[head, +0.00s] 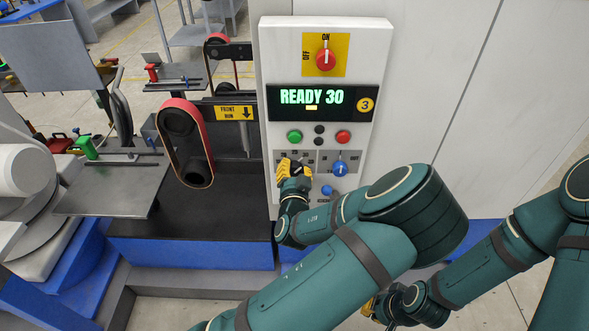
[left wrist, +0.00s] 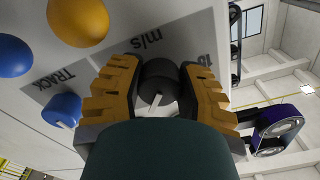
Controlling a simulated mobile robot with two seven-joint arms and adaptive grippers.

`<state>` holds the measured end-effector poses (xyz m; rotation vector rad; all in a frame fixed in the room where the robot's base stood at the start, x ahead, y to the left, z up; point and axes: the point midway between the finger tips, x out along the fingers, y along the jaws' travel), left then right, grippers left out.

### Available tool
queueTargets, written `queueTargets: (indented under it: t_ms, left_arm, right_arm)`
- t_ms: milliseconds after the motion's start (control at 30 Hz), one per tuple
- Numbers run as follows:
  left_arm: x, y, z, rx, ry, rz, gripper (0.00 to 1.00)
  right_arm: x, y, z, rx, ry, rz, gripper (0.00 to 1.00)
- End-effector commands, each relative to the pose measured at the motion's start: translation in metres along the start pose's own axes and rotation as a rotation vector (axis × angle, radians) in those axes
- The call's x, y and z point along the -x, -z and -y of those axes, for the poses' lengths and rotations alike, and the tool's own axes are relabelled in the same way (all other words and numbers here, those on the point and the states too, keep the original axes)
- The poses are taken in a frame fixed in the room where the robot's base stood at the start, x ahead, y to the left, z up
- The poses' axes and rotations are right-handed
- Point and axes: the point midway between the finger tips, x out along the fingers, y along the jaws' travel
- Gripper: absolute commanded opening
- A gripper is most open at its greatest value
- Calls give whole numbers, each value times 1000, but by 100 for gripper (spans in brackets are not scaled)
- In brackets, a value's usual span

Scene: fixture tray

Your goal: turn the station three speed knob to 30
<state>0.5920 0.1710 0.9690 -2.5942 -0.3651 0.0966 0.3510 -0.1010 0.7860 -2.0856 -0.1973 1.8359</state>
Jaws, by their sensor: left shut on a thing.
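The station three control panel (head: 373,111) stands upright, marked with a yellow 3. Its display (head: 311,98) reads "READY 30" in green. My left gripper (head: 294,168) is at the panel's lower left dial. In the left wrist view my left gripper (left wrist: 158,88) has its yellow fingers on both sides of the black speed knob (left wrist: 157,84), shut on it. A white pointer line shows on the knob, and "m/s" is printed beside it. In the head view the gripper hides the knob. My right gripper (head: 370,308) is low, mostly hidden behind my arm; its jaws cannot be made out.
A blue knob (head: 340,169) sits right of the speed dial, with a smaller blue knob (head: 326,190) below. Green (head: 294,137) and red (head: 343,137) buttons are above. A red rotary switch (head: 326,59) is at the top. A belt grinder (head: 180,140) stands left.

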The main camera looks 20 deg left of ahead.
Motion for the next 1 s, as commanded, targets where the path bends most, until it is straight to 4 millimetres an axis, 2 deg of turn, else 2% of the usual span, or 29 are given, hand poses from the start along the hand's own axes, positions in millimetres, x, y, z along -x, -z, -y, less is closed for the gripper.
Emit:
queueTargets:
  t_ms: [167,200,267,300,667,767,1000]
  left_arm:
    - [0,-2,0,0,0,4,0]
    - [0,-1,0,0,0,4,45]
    - [0,-1,0,0,0,4,66]
    - [0,-1,0,0,0,3,70]
    - [4,-1,0,1,0,2,70]
    - [14,0,0,2,1,2,70]
    - [61,0,0,0,-1,3,70]
  right_arm:
    - [0,0,0,0,0,0,0]
    - [0,0,0,0,0,0,0]
    - [0,0,0,0,0,0,0]
    - [0,0,0,0,0,0,0]
    - [0,0,0,0,0,-1,0]
    - [0,0,0,0,0,-1,0]
    - [0,0,0,0,0,0,0]
